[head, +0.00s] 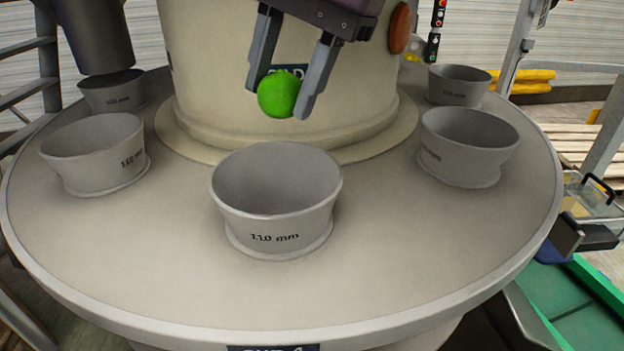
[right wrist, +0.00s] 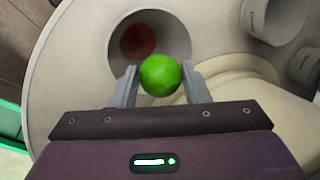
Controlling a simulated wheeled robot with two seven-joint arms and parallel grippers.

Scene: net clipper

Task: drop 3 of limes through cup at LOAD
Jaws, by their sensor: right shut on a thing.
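My right gripper (head: 281,95) is shut on a bright green lime (head: 278,94) and holds it in the air. In the head view the lime appears above and behind the front cup (head: 275,238), a grey flared cup marked 110 mm. In the right wrist view the lime (right wrist: 161,75) sits between both fingertips (right wrist: 160,84). It overlaps the lower rim of a round cup opening (right wrist: 172,35), with a dark red patch (right wrist: 138,40) inside. No readable LOAD label shows. My left gripper is not in view.
The round grey table (head: 130,255) carries more cups: left (head: 95,165), back left (head: 112,95), right (head: 468,150) and back right (head: 458,88). A cream drum (head: 215,105) stands in the middle. A dark cylinder (head: 92,35) hangs over the back left cup.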

